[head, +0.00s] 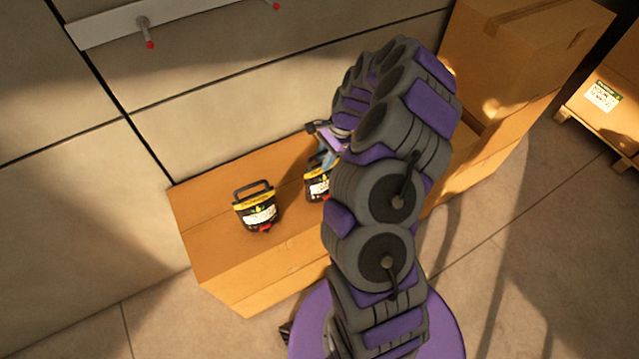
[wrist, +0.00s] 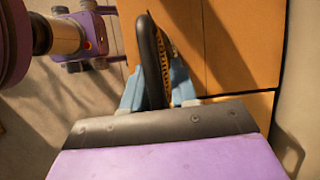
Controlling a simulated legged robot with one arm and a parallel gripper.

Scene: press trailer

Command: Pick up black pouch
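Two black pouches with yellow-and-white labels and black top handles are on the cardboard box in the head view. The left pouch (head: 257,212) stands free near the box's left end. The right pouch (head: 316,186) is partly hidden by my arm and gripper. My gripper (head: 323,158) is at the top of the right pouch. In the wrist view, the blue fingers of my gripper (wrist: 158,82) lie on both sides of a black pouch (wrist: 152,55), seen edge-on. The fingers look close against it, but whether they grip it is unclear.
The long cardboard box (head: 262,278) stands against a panelled wall (head: 240,75). A taller carton (head: 505,60) rises at its right end. A pallet with a labelled box (head: 605,100) is at the far right. The floor (head: 500,250) at right is clear.

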